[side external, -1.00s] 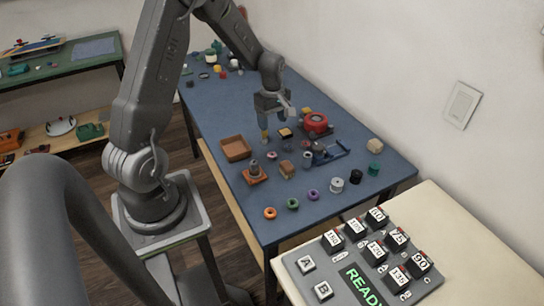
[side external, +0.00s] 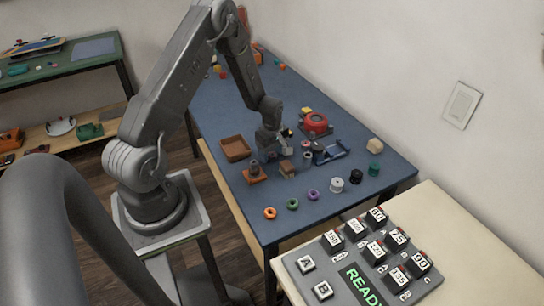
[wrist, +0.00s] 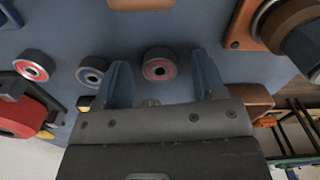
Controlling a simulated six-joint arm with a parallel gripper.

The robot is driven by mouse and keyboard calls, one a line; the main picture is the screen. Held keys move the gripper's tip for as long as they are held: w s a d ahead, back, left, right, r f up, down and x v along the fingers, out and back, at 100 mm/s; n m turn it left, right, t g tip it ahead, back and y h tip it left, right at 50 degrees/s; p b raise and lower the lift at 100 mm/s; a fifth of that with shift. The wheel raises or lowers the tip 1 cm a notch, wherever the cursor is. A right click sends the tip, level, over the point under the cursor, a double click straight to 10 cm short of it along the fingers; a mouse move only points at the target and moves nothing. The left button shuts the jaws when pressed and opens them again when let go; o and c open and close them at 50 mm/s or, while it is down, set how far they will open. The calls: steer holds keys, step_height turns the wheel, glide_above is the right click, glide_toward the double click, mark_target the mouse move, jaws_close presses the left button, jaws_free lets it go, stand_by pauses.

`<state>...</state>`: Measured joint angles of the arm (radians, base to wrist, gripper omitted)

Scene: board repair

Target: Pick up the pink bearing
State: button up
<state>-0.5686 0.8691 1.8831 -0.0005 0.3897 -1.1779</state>
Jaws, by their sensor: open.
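In the wrist view a grey bearing with a pinkish-red ring (wrist: 160,67) lies on the blue bench between the spread fingers of my gripper (wrist: 163,77). It looks apart from both fingers. A second grey bearing with a reddish ring (wrist: 35,66) lies at the far left, and a bearing with a bluish ring (wrist: 91,72) lies just left of my left finger. In the side view my gripper (side external: 272,151) is low over the bench, and it largely hides the bearing under it. How high the fingertips are above the surface is hard to tell.
A brown tray (side external: 235,142), an orange fixture (side external: 256,177) and a wooden block (side external: 287,168) stand close around my gripper. A red round device (side external: 316,122) and a blue vise-like tool (side external: 330,154) are to the right. Several coloured rings line the bench's front.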

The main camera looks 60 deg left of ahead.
steer(key=shift+f, duration=0.1)
steer(key=shift+c, duration=0.2)
steer(key=c, duration=1)
